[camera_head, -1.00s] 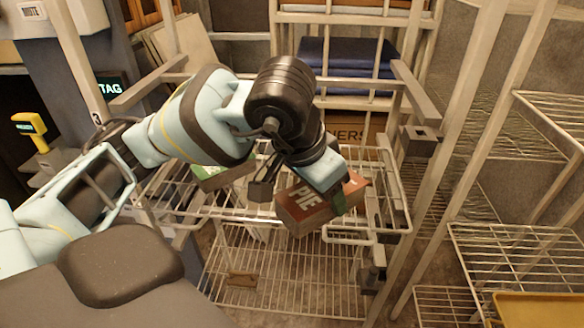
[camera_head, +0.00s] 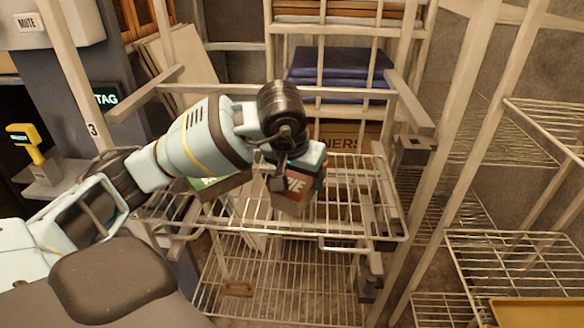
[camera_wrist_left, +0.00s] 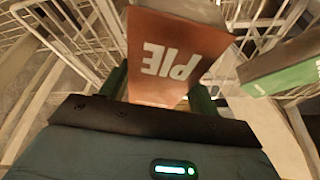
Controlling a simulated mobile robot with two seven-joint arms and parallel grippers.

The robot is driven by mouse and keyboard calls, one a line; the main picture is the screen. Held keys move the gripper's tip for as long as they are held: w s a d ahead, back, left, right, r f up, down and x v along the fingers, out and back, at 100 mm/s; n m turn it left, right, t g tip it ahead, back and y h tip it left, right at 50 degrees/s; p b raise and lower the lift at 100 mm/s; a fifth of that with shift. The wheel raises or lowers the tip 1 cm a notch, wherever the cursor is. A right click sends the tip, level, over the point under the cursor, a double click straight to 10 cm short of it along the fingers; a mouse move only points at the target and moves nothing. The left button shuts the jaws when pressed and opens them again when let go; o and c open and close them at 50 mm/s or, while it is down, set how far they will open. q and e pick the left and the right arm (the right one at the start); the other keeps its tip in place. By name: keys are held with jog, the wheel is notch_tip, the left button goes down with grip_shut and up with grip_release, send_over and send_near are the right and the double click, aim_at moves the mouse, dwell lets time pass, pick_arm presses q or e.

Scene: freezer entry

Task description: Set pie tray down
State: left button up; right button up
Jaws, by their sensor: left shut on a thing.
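The pie tray is a red-brown box marked PIE (camera_head: 291,188). It is held in my left gripper (camera_head: 292,172) over the upper wire shelf (camera_head: 345,200) of the cart. In the left wrist view the pie box (camera_wrist_left: 170,60) sits between the two green fingers (camera_wrist_left: 160,92), with its lettering upside down. The gripper is shut on it. I cannot tell whether the box touches the shelf wires. The arm hides part of the box in the head view. My right gripper is not in view.
A green box (camera_head: 218,184) lies on the shelf to the left of the pie box. The shelf's right part is bare wire. A lower wire shelf (camera_head: 275,275) is below. Posts and racks (camera_head: 510,250) stand at the right, with a yellow tray (camera_head: 540,312). Folded blue cloths (camera_head: 340,70) are behind.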

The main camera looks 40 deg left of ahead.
pick_arm(q)
jog(key=w+a, duration=0.5)
jog(key=w, duration=0.1)
jog(key=shift+w+a+f, duration=0.25)
jog(key=shift+a+f, duration=0.1)
jog(key=shift+a, duration=0.05)
jog(key=shift+f+p, duration=0.45)
jog(key=shift+f, duration=1.3)
jog(key=shift+f, duration=0.1)
jog(key=shift+f, duration=0.15)
jog(key=o, duration=1.2)
jog(key=shift+r, duration=0.5)
jog(key=v, duration=1.1)
jog(key=shift+s+r, duration=0.15)
jog(key=shift+s, duration=0.1)
